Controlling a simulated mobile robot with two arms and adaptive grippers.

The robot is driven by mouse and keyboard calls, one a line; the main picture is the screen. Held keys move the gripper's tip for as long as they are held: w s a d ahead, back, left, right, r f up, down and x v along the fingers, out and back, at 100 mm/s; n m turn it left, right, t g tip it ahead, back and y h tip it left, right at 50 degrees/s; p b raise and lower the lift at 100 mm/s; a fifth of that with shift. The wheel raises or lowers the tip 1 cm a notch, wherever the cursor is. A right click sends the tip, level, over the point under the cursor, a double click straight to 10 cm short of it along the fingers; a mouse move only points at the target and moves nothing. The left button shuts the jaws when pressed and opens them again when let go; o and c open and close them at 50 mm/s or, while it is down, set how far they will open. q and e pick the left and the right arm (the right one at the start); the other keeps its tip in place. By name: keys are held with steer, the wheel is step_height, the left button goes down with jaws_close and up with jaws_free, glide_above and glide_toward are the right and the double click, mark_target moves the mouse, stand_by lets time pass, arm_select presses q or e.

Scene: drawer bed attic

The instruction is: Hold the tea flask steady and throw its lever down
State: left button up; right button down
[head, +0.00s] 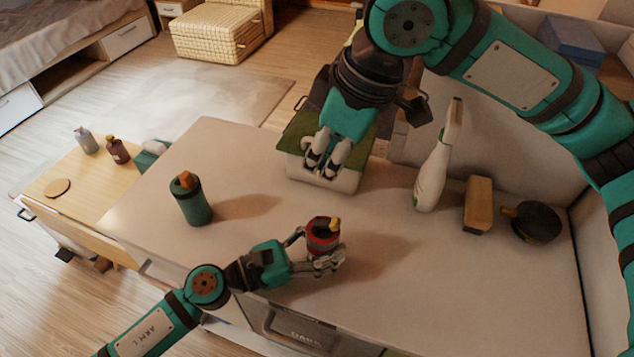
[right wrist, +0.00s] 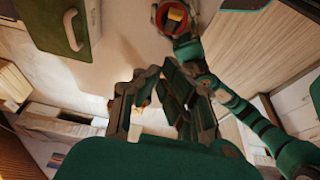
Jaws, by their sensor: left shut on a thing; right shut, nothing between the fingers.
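A flask with a red top (head: 318,236) stands upright near the front edge of the pale worktop. Its yellow lever (head: 335,225) sticks up at the right of the lid. My left gripper (head: 328,262) is shut on this flask's body and hides its lower part. The red top (right wrist: 165,24) and lever (right wrist: 175,14) also show in the right wrist view. My right gripper (head: 326,160) is shut and empty, behind and apart from the flask, over a green-topped white box (head: 345,180). A second flask, green with an orange top part (head: 194,208), stands to the left.
A white bottle (head: 432,175), a wooden block (head: 478,205) and a dark round object (head: 537,222) stand at the right. A lower wooden table (head: 85,190) with small bottles is at the left. The worktop between the two flasks is clear.

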steer(key=shift+v, duration=1.95)
arm_select(q)
steer(key=o, duration=1.5)
